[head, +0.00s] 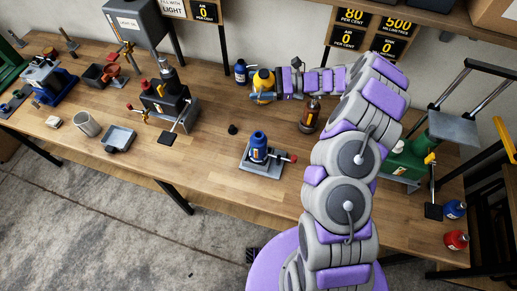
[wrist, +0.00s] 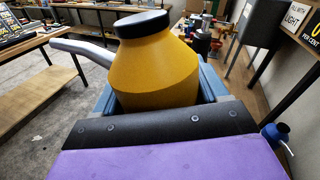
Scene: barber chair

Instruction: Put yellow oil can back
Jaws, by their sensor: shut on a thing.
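The yellow oil can (head: 263,83) has a dark cap and stands near the back edge of the wooden bench. My gripper (head: 262,96) reaches it from the right and is shut on it. In the wrist view the can (wrist: 158,70) fills the middle, upright with a slight tilt, between the blue-grey jaws (wrist: 160,90). Its lower part is hidden behind the gripper. I cannot tell whether its base touches the bench.
A blue bottle (head: 240,71) stands just left of the can. A brown bottle (head: 310,115) stands below my forearm. A blue bottle on a grey stand (head: 264,165) is nearer the front. Black-and-red equipment (head: 165,100) is farther left. Open bench (head: 215,140) lies between.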

